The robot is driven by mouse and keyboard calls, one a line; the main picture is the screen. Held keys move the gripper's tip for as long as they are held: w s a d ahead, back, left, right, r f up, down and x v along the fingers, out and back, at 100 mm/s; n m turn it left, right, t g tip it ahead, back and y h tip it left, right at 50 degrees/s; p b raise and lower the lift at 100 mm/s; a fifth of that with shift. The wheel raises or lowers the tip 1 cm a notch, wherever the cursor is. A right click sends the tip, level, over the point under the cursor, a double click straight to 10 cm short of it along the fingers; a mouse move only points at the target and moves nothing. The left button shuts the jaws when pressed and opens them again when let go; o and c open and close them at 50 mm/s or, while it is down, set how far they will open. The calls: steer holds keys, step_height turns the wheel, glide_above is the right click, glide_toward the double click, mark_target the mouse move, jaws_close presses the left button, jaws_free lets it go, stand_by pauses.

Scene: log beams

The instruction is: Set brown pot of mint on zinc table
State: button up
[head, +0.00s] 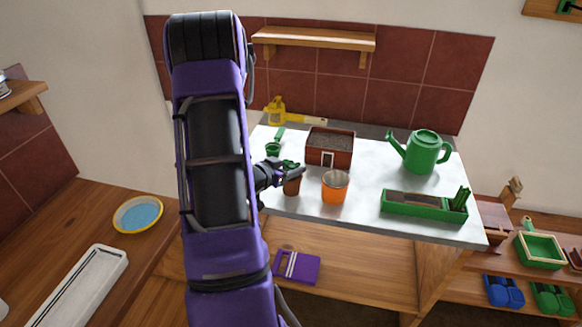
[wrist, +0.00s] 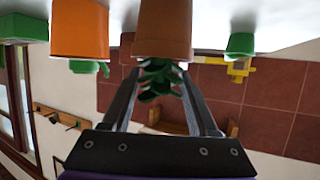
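The brown pot of mint (head: 291,186) is at the front left of a pale grey-white tabletop (head: 365,195), which looks like the zinc table. Its terracotta body (wrist: 164,30) and green leaves also show in the upside-down wrist view. My gripper (head: 282,172) is at the plant's level, with its two fingers apart on either side of the leaves. The fingertips (wrist: 160,72) end close to the pot's rim; I cannot tell whether they touch it. The pot's base is cut off in the wrist view, and whether it rests on the top is unclear.
An orange pot (head: 334,188) stands close right of the brown pot. Behind are a planter box (head: 329,148) and a small green pot (head: 272,150). A green watering can (head: 422,152) and green trough (head: 424,207) are to the right. Bare tabletop lies between them.

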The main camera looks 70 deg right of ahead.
steer(key=shift+o, duration=1.1)
steer(key=shift+r, duration=0.15)
steer(key=shift+a+r, duration=0.15)
steer(key=shift+a, duration=0.05)
steer(key=p+v, duration=0.1)
steer(key=v, duration=1)
steer(key=shift+a+r, duration=0.2)
